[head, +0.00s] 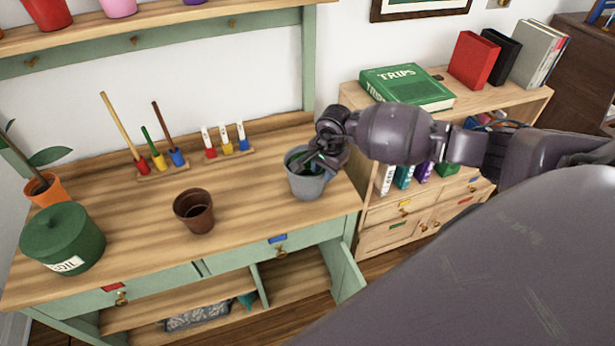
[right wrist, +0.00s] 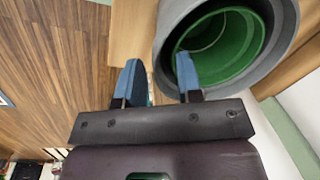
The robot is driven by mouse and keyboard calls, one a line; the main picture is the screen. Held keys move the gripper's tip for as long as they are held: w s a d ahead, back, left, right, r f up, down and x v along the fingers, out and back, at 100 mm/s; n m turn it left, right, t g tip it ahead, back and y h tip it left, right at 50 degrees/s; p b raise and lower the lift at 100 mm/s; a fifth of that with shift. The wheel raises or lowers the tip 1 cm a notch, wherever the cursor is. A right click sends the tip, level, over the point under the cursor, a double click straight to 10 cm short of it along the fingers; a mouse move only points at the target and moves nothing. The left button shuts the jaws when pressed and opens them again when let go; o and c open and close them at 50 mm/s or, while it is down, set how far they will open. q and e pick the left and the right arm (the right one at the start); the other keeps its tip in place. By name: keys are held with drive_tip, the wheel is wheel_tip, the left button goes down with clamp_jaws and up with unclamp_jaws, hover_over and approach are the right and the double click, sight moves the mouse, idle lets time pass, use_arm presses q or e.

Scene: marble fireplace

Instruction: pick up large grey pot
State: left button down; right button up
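The large grey pot (head: 306,187) stands upright on the right part of the wooden potting bench. Its inside looks green in the right wrist view (right wrist: 283,60). My right gripper (head: 322,160) is at the pot's rim, reaching in from the right. In the right wrist view its two blue fingers (right wrist: 158,80) are spread apart. One finger is over the pot's opening and the other is outside the wall, with the rim between them. A gap shows between the outer finger and the wall. My left gripper is not in view.
A small brown pot (head: 195,211) stands left of the grey pot on the bench (head: 255,205). A green soil tin (head: 62,232) and an orange plant pot (head: 46,190) are farther left. Hand tools (head: 142,160) stand behind. A bookshelf (head: 463,110) is to the right.

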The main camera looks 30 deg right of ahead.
drive_tip(key=shift+f, duration=0.2)
clamp_jaws()
drive_tip(key=shift+r, duration=0.15)
